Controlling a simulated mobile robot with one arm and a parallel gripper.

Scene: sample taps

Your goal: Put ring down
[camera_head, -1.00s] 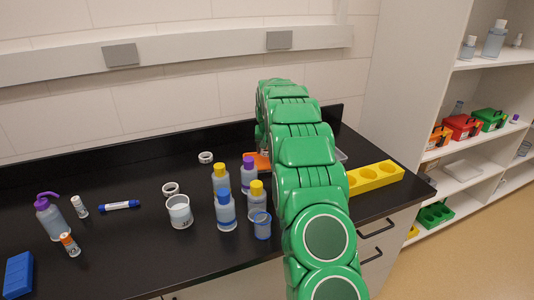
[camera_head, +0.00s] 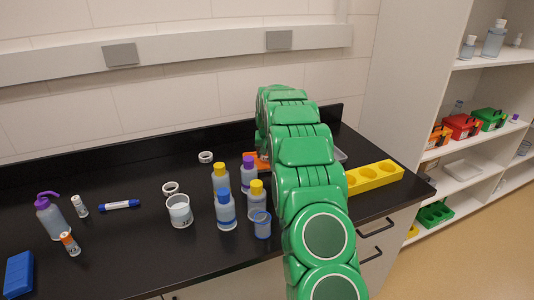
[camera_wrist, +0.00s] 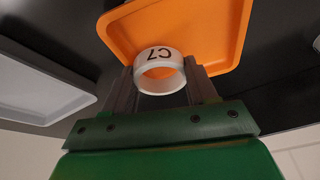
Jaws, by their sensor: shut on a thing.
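A white ring (camera_wrist: 160,58) marked "C7" is between the fingertips of my gripper (camera_wrist: 160,75) in the wrist view. The gripper is shut on it. An orange tray (camera_wrist: 203,14) lies behind the ring in that view; I cannot tell whether the ring touches it. In the head view my green arm hides the gripper and the held ring, and only a small part of the orange tray (camera_head: 262,162) shows beside the arm. Two other white rings lie on the black bench, one at the back (camera_head: 206,157) and one left of centre (camera_head: 170,188).
A grey tray (camera_wrist: 40,85) lies beside the orange one. Several bottles (camera_head: 226,208), a white cup (camera_head: 180,212) and a blue cup (camera_head: 262,226) stand left of my arm. A yellow holed block (camera_head: 375,178) is to its right. The bench's back left is clear.

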